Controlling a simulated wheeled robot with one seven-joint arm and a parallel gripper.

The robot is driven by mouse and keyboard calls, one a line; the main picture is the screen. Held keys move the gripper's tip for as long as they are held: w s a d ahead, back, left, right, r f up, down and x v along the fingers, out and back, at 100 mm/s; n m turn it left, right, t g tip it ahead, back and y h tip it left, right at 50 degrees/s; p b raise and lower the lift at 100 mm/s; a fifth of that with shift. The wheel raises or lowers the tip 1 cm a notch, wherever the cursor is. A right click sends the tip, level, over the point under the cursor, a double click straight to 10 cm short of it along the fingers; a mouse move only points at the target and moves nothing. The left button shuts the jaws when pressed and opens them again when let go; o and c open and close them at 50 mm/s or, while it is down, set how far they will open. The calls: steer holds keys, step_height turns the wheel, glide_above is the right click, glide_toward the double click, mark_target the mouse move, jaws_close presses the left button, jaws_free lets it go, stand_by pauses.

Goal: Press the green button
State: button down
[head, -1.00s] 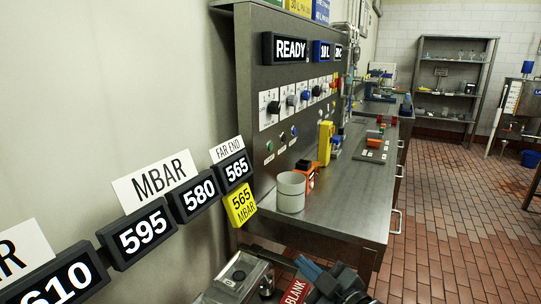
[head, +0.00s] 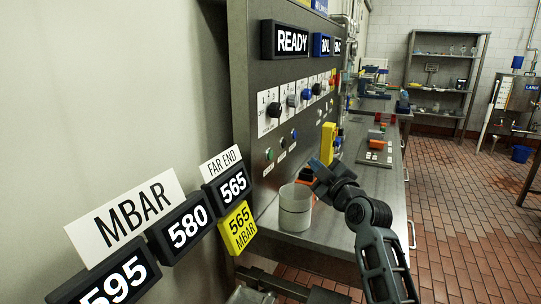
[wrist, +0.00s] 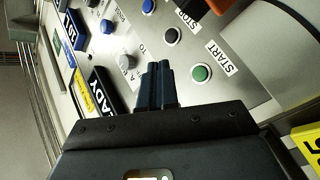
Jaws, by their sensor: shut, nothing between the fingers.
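The green button (wrist: 201,73) sits on the grey metal panel beside a START label in the wrist view. It also shows in the head view (head: 270,154) at the lower left of the panel. My gripper (wrist: 158,66) is shut and empty, its fingers pointing at the panel. In the wrist view its tips lie left of the green button and appear apart from it. In the head view my gripper (head: 317,167) is right of the green button, above the bench, behind the white cup.
Selector knobs (head: 274,110) stick out above. A white cup (head: 295,207) stands on the bench below. A yellow block (head: 328,143) stands farther along.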

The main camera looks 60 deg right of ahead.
mark_target(270, 155)
steer(key=shift+w, duration=0.15)
steer(key=w+p, duration=0.4)
steer(key=w, duration=0.4)
steer(key=shift+w+a, duration=0.25)
steer(key=shift+a, duration=0.15)
steer(key=shift+w, duration=0.15)
stand_by(1.7)
steer(key=shift+w, duration=0.3)
steer(key=shift+w+a, duration=0.1)
steer(key=shift+w, duration=0.35)
stand_by(0.9)
steer(key=shift+s, duration=0.9)
